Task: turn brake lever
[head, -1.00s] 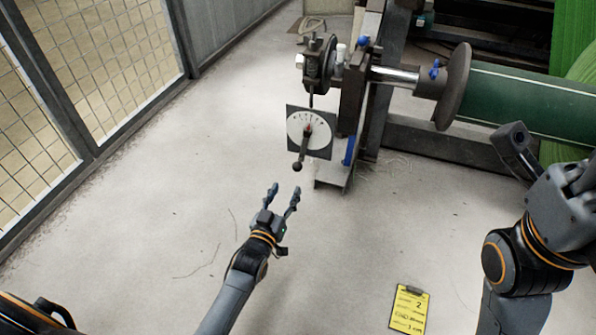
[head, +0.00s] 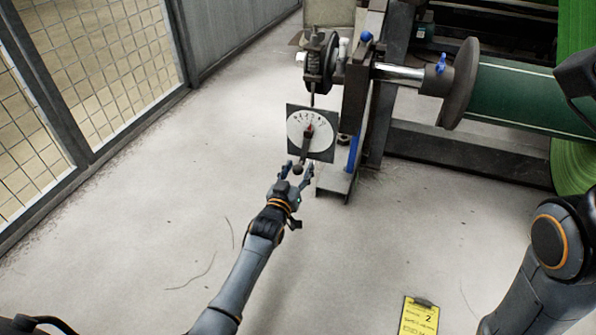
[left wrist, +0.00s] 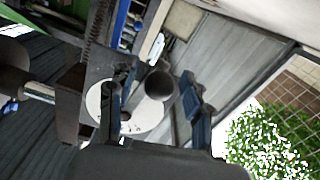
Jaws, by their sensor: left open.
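The brake lever (head: 304,148) is a short dark arm on a square dark plate with a round white dial (head: 297,122). It hangs down, slightly left, and ends in a dark ball knob (head: 297,169). My left gripper (head: 298,173) is open at the knob, one finger on each side. In the left wrist view the round knob (left wrist: 160,82) shows between the spread fingers (left wrist: 158,95), with gaps beside it. I cannot tell how deep it sits between them. The white dial (left wrist: 132,120) is partly hidden behind a finger. A dark part at the right edge may be my right gripper (head: 580,75), cut off.
The dial hangs at a steel machine stand (head: 357,110) with a brake disc (head: 322,62). A green roll (head: 515,95) with a round flange (head: 460,85) lies to the right. A mesh fence (head: 100,50) stands left.

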